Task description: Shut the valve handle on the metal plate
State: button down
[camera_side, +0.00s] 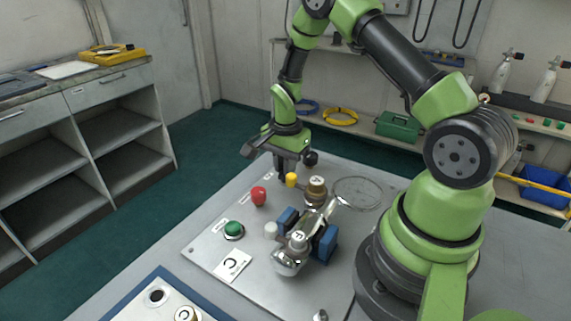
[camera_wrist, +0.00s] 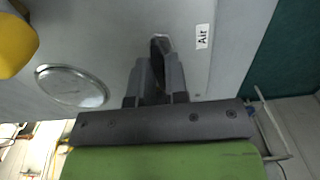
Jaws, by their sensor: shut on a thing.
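The metal plate (camera_side: 225,253) lies on the bench and carries knobs, labels and a chrome valve body (camera_side: 290,262) between blue blocks. My gripper (camera_side: 281,176) points down at the plate's far edge, left of a yellow knob (camera_side: 291,180). In the wrist view my gripper (camera_wrist: 160,65) has its fingers close together on a narrow dark grey piece (camera_wrist: 160,43), beside the "Air" label (camera_wrist: 202,37). I cannot tell for sure whether this piece is the valve handle; the fingers hide most of it, and the side view does not show it clearly.
A round silver disc (camera_wrist: 72,87) and a yellow shape (camera_wrist: 15,45) show in the wrist view.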

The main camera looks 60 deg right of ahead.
jog(key=c, duration=1.1)
grip_release()
notch_tip(320, 180, up, 10)
jog(key=s+a+r+n+t, duration=0.35)
jog(key=a+r+n, duration=0.3)
jog(key=r, duration=0.55)
jog(key=s+a+r+n+t, duration=0.1)
jog(key=s+a+n, duration=0.1)
jog(key=s, duration=0.2)
jog(key=s+a+r+n+t+y, duration=0.1)
jog(key=s+a+r+n, duration=0.1)
jog(key=s+a+n, duration=0.1)
jog(key=s+a+r+n+t, duration=0.1)
jog(key=s+a+r+n, duration=0.1)
jog(key=s, duration=0.3)
jog(key=shift+s+a+r+t+y, duration=0.1)
jog(key=shift+a+r+t+y, duration=0.15)
jog(key=shift+a+y, duration=0.15)
